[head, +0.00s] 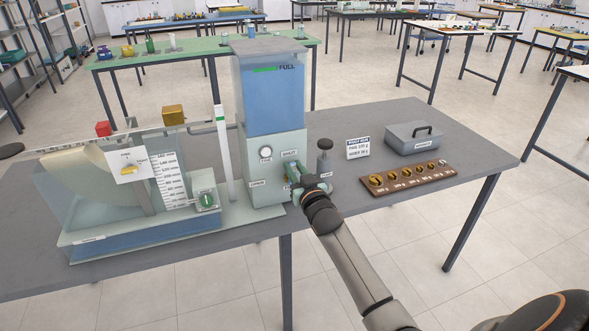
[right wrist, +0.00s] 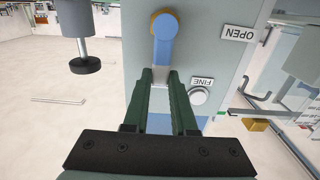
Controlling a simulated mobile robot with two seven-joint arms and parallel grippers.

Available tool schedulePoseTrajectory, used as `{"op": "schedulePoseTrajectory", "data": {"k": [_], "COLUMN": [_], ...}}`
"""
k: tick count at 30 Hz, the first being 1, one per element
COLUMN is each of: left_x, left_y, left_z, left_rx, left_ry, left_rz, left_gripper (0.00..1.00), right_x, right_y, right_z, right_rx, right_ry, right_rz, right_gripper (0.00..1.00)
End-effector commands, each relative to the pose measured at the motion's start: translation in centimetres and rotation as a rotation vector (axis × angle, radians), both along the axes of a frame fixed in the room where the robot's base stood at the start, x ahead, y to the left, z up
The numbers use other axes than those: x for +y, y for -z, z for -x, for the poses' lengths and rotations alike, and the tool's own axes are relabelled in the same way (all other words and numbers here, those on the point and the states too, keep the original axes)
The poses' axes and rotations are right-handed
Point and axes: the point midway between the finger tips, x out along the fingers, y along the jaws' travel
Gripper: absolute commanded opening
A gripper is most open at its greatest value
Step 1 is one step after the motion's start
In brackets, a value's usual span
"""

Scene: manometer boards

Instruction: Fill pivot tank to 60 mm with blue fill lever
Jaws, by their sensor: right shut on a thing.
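The clear pivot tank (head: 75,205) stands at the left of the grey table, with a pale curved block and an upright millimetre scale (head: 170,182). I cannot read its water level against the scale. The supply tank (head: 272,100) beside it holds blue water near its FULL mark. My right gripper (head: 296,184) is at the front of the supply stand. The lever's lower end is partly hidden between the fingers. My left gripper is not in view.
A dark-topped post (head: 325,158) stands just right of the gripper. A wooden weight rack (head: 408,180), a small sign (head: 358,148) and a grey lidded box (head: 413,138) are farther right.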

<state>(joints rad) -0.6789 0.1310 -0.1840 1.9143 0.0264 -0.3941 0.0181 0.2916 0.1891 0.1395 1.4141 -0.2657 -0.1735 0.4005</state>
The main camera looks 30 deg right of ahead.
Motion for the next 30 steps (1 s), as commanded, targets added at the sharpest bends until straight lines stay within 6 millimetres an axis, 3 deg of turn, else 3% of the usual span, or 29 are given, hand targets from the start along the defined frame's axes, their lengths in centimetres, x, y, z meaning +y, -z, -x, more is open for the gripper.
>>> {"op": "schedulePoseTrajectory", "data": {"k": [11, 30], "left_x": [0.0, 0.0], "left_y": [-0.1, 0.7], "left_z": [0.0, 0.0], "left_rx": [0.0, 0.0], "left_ry": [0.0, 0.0], "left_rz": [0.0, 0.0], "left_gripper": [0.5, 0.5], "right_x": [0.7, 2.9], "right_y": [0.1, 1.0], "right_z": [-0.2, -0.7], "right_rx": [0.026, 0.127], "right_ry": [-0.001, 0.0], "right_rz": [0.103, 0.527], "right_gripper": [0.0, 0.0]}}
